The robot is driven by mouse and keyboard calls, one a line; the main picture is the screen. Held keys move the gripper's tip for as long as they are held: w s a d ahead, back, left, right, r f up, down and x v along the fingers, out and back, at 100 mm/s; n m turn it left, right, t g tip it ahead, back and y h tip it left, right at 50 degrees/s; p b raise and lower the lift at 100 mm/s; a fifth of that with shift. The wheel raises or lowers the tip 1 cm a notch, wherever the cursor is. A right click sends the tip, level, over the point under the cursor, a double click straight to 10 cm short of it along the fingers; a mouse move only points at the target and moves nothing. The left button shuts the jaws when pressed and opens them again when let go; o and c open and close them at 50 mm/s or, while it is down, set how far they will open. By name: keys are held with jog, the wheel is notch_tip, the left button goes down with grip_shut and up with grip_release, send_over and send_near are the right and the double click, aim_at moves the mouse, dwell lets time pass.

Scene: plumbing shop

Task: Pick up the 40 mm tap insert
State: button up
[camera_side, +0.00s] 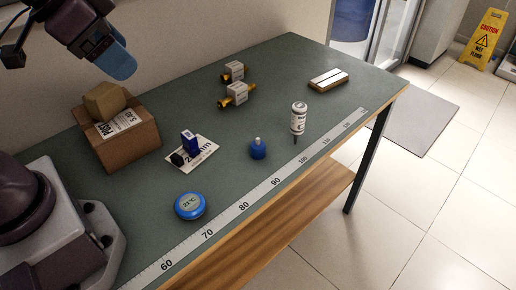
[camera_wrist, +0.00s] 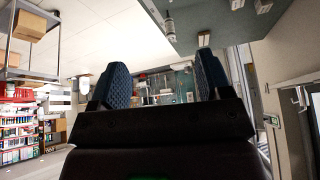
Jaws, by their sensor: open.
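A short blue cylinder with a pale stem on top (camera_side: 257,149) stands upright on the green bench; it looks like the tap insert, but I can read no size on it. A blue block and a smaller black block (camera_side: 189,145) sit on a white card with "mm" print (camera_side: 206,150), partly hidden. My gripper (camera_side: 118,63) is high at the upper left, well above and away from the blue cylinder. In the wrist view my gripper (camera_wrist: 163,82) has its two textured fingers wide apart with nothing between them. The blue cylinder cannot be made out there.
The bench (camera_side: 330,155) carries a cardboard box (camera_side: 130,145), a round 21°C gauge (camera_side: 189,206), two brass valves with tags (camera_side: 233,71), a white bottle (camera_side: 299,118) and a pale striped block (camera_side: 328,79). A ruler strip (camera_side: 240,207) lines the front edge. Clear surface surrounds the blue cylinder.

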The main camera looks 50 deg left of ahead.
jog(key=w+d+f+m+h, duration=0.1)
jog(key=w+d+f+m, duration=0.4)
jog(key=w+f+m, duration=0.15)
jog(key=m+t+y, duration=0.5)
jog(key=m+y, duration=0.1)
jog(key=m, duration=1.4)
send_near(256, 147)
jog(key=s, duration=0.3)
jog(key=shift+s+d+f+n, duration=0.15)
jog(key=shift+d+f+n, duration=0.1)
jog(key=m, duration=0.1)
jog(key=m+t, duration=0.2)
jog(key=m, duration=0.1)
jog(key=shift+w+a+f, duration=0.1)
jog(key=shift+w+a, duration=0.1)
jog(key=shift+w, duration=0.05)
jog(key=x, duration=0.7)
jog(key=shift+w+a+f, duration=0.1)
jog(key=shift+w, duration=0.25)
jog(key=x, duration=0.5)
jog(key=shift+w, duration=0.1)
jog(key=shift+c, duration=0.2)
